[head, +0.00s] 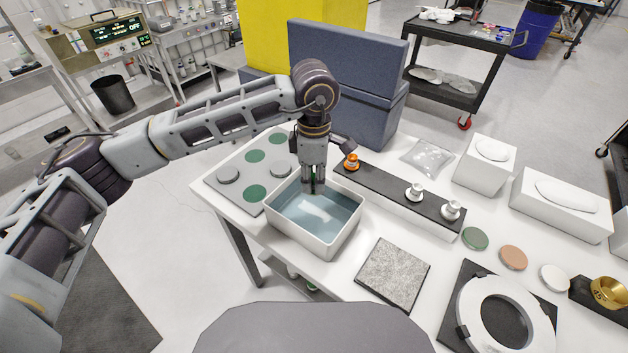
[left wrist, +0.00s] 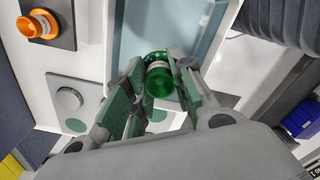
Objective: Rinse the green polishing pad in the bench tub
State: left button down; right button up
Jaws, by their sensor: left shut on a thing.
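The bench tub (head: 298,236) is a white open box with bluish water in it, near the table's left end. My left gripper (head: 314,188) points down over the tub's far part, fingers at about rim height. It is shut on the green polishing pad (left wrist: 158,78), whose round green knob shows between the fingers in the left wrist view. In the head view only a sliver of green shows between the fingers. I cannot tell whether the pad touches the water. The tub also shows in the left wrist view (left wrist: 214,30). My right gripper is not in view.
A black-topped rack (head: 385,184) beside the tub holds an orange pad (head: 351,162) and two white ones. A grey plate (head: 222,189) with discs lies left. A speckled mat (head: 393,273) and a white ring (head: 465,302) in a black fixture lie right. A blue-grey block (head: 345,70) stands behind.

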pick_arm(q)
jog(key=shift+r, duration=1.2)
